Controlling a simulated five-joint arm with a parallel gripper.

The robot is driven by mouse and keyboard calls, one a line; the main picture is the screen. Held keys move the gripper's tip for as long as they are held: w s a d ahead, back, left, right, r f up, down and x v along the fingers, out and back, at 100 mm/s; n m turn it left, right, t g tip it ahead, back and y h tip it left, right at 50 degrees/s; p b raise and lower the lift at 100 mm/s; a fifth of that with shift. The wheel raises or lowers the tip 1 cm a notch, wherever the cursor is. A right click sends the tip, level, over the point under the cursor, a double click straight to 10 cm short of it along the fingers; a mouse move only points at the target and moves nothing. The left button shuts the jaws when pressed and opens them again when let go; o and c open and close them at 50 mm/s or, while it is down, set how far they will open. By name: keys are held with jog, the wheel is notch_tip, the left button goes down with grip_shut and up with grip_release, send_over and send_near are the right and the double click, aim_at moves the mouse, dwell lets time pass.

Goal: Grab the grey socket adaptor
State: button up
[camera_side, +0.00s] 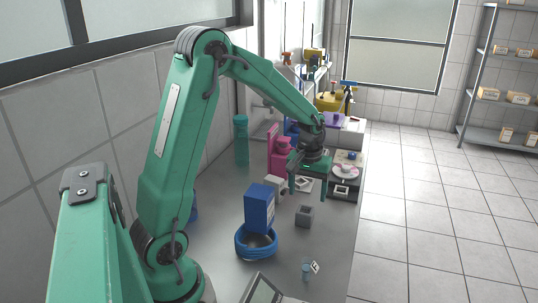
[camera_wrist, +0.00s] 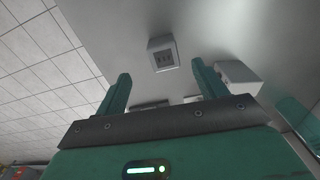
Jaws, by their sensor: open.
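The grey socket adaptor (camera_side: 304,216) is a small grey cube on the metal bench, right of the blue box in the side view. In the wrist view the socket adaptor (camera_wrist: 163,54) shows dark slots on one face and appears just beyond the gap between the fingertips. My gripper (camera_side: 309,190) hangs over the bench, behind and above the adaptor in the side view. Its two green fingers are spread, and in the wrist view my gripper (camera_wrist: 161,69) has nothing between them. I see no contact with the adaptor.
A white block (camera_side: 274,185) and a pink bottle (camera_side: 281,158) are behind. A plate (camera_side: 345,171) lies farther back.

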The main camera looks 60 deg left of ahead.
aim_at(306, 209)
jog(key=shift+w+a+f+n, duration=0.15)
jog(key=shift+a+f, duration=0.1)
jog(key=shift+f, duration=0.25)
jog(key=shift+w+a+f+n, duration=0.15)
jog(key=shift+a+f, duration=0.1)
jog(key=shift+f, duration=1.5)
jog(key=shift+f, duration=0.1)
jog(key=shift+f, duration=2.5)
jog(key=c, duration=1.1)
jog(key=shift+r, duration=0.2)
